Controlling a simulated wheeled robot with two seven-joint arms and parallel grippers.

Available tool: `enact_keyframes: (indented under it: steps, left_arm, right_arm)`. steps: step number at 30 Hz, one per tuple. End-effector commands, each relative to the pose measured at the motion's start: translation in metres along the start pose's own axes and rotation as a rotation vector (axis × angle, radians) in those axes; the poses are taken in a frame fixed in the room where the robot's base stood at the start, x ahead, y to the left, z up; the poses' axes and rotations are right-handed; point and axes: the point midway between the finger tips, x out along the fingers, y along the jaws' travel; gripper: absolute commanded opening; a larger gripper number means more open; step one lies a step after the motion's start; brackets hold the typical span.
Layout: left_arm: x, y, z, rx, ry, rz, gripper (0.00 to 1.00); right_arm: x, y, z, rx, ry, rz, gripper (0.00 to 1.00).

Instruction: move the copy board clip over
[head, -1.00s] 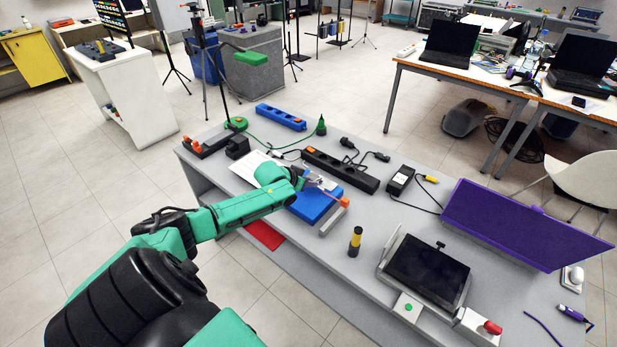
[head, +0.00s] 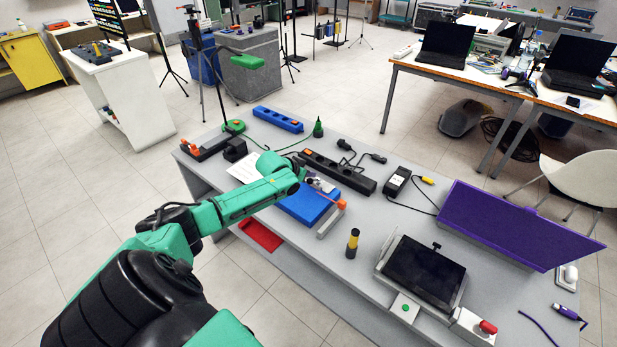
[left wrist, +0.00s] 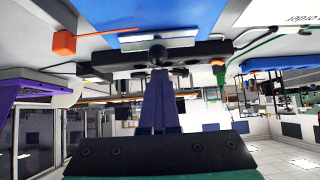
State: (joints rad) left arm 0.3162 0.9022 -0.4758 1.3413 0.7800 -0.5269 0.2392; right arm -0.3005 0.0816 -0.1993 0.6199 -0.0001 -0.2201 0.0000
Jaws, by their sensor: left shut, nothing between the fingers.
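A flat blue board (head: 303,207) lies on the grey table, and its blue surface also shows along the top of the left wrist view (left wrist: 205,8). A pale metal bar (left wrist: 160,40) with a thin orange rod and an orange block (left wrist: 64,43) lies at the board; it looks like the clip, but I cannot tell for sure. The orange block shows in the head view (head: 341,204). My left gripper (head: 319,184) is over the board's far side, shut and empty. In the left wrist view its fingers (left wrist: 159,78) point at a dark round knob. My right gripper is not in view.
A black power strip (head: 338,172) lies just behind the board. A yellow-and-black cylinder (head: 352,243), a tablet on a stand (head: 425,270) and a purple panel (head: 520,225) stand to the right. A white sheet (head: 243,168) lies to the left. Cables cross the table.

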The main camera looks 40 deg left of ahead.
Motion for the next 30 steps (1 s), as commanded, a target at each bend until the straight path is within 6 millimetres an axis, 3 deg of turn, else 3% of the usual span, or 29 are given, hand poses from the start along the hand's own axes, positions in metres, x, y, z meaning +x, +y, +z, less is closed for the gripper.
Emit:
enact_keyframes:
  steps: [23,26,30]
  left_arm:
    - [0.001,0.0,-0.016,0.0,-0.005,0.0,0.0]
    - [0.001,0.0,-0.016,0.0,-0.004,0.0,0.32]
    - [0.001,0.0,-0.016,0.0,-0.004,0.0,0.32]
  right_arm:
    - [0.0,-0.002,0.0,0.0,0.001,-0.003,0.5]
    - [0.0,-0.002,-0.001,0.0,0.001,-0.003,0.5]
    - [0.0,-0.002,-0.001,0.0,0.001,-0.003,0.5]
